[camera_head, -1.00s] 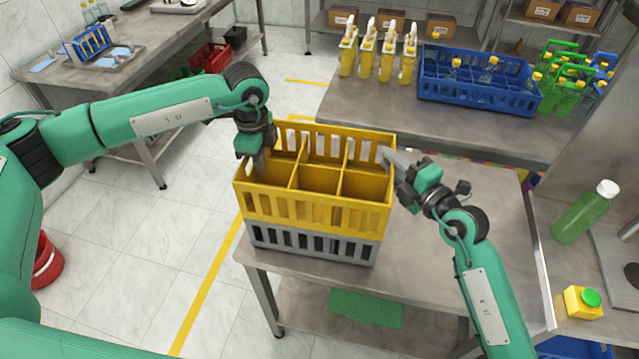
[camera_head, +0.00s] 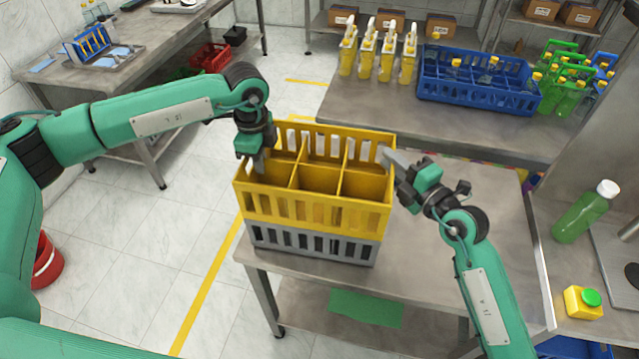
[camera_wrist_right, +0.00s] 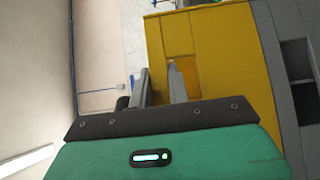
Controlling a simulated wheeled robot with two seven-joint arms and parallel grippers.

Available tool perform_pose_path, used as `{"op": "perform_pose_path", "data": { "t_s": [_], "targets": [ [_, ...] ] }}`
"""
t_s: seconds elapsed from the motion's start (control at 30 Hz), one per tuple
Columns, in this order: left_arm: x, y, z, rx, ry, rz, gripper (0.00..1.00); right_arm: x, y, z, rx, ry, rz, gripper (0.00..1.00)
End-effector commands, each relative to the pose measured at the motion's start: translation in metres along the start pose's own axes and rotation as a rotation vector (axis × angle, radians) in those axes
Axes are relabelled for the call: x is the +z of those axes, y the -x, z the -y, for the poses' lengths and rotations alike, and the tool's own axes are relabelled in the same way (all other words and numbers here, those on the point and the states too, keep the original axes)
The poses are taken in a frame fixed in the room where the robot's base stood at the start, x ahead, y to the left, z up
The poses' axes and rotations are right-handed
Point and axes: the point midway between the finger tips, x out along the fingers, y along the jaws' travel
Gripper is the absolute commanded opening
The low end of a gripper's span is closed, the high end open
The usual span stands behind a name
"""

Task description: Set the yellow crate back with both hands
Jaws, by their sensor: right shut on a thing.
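The yellow crate (camera_head: 315,213) is divided into compartments and looks empty. It stands upright on a grey crate (camera_head: 313,245) on the near metal table. My left gripper (camera_head: 259,162) points down at the crate's left end, with a finger inside the rim; its grip is hidden. My right gripper (camera_head: 385,156) is shut on the rim at the crate's right end. In the right wrist view, the right gripper's fingers (camera_wrist_right: 160,85) are at the yellow crate's wall (camera_wrist_right: 222,60), with the grey crate (camera_wrist_right: 292,60) beside it.
The near table (camera_head: 440,250) is clear right of the crates. A table behind holds several yellow bottles (camera_head: 366,58) and a blue crate (camera_head: 475,88) with bottles. At the right are a green bottle (camera_head: 585,212) and a yellow container (camera_head: 582,302). A red bucket (camera_head: 47,262) is at the left.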

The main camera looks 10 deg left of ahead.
Motion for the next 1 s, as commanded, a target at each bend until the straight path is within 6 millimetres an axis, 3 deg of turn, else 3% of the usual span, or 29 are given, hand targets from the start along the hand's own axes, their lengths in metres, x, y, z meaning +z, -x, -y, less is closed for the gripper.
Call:
{"op": "perform_pose_path", "data": {
  "t_s": [0.57, 1.0],
  "targets": [
    [0.0, 0.001, 0.001, -0.003, 0.002, -0.001, 0.0, 0.0, 0.0, 0.002, -0.004, -0.001, 0.0, 0.0],
    [0.0, 0.017, 0.001, -0.005, 0.002, -0.002, 0.0, 0.0, 0.0, -0.014, -0.002, 0.0, 0.0, 0.0]
  ]
}}
